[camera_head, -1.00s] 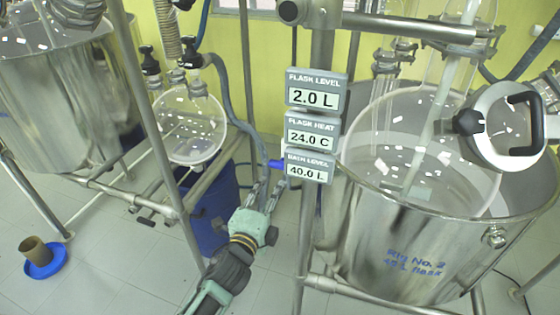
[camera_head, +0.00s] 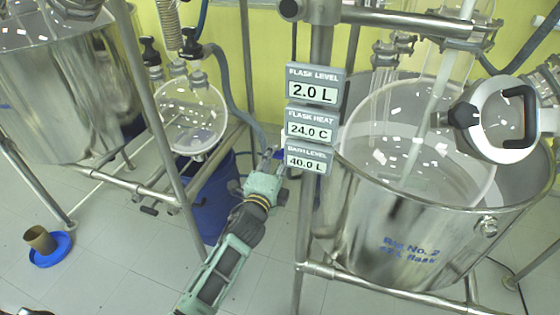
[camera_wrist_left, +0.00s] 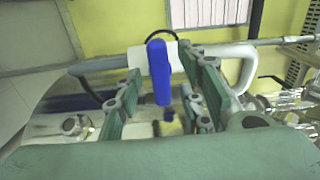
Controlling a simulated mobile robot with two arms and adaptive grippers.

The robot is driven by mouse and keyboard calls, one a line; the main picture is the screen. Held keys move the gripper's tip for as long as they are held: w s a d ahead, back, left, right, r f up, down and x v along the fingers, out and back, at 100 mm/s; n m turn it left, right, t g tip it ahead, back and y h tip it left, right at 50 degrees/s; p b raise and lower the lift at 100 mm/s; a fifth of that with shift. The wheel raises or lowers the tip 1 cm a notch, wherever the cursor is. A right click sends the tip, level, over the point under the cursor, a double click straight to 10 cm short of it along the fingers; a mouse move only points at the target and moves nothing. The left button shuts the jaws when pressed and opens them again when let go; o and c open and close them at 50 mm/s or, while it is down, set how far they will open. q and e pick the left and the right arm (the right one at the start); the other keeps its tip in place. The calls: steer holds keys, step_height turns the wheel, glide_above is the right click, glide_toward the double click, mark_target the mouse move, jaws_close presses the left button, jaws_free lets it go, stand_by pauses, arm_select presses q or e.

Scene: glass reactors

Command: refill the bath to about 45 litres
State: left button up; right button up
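The steel bath (camera_head: 410,235) of Rig No. 2 stands at the right in the head view, with a glass flask (camera_head: 385,135) inside. The bath level display (camera_head: 307,160) reads 40.0 L. A blue handle (camera_head: 280,154) shows partly behind my left gripper (camera_head: 274,160), left of that display. In the left wrist view the blue handle (camera_wrist_left: 160,72) stands upright on a white pipe, between the spread green fingers of my left gripper (camera_wrist_left: 163,95). The gripper is open, with gaps on both sides of the handle. My right gripper is out of view.
The flask level display (camera_head: 313,92) reads 2.0 L and the flask heat display (camera_head: 310,128) 24.0 C. A round glass flask (camera_head: 190,118) and a blue drum (camera_head: 212,205) stand left of my gripper. A second steel vessel (camera_head: 60,110) stands at far left.

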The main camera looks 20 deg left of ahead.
arm_select(q)
jaws_close()
steer(key=shift+n, duration=0.3)
steer(key=n, duration=1.1)
steer(key=shift+p, duration=0.4)
stand_by(0.3)
steer(key=shift+o, duration=0.2)
jaws_free()
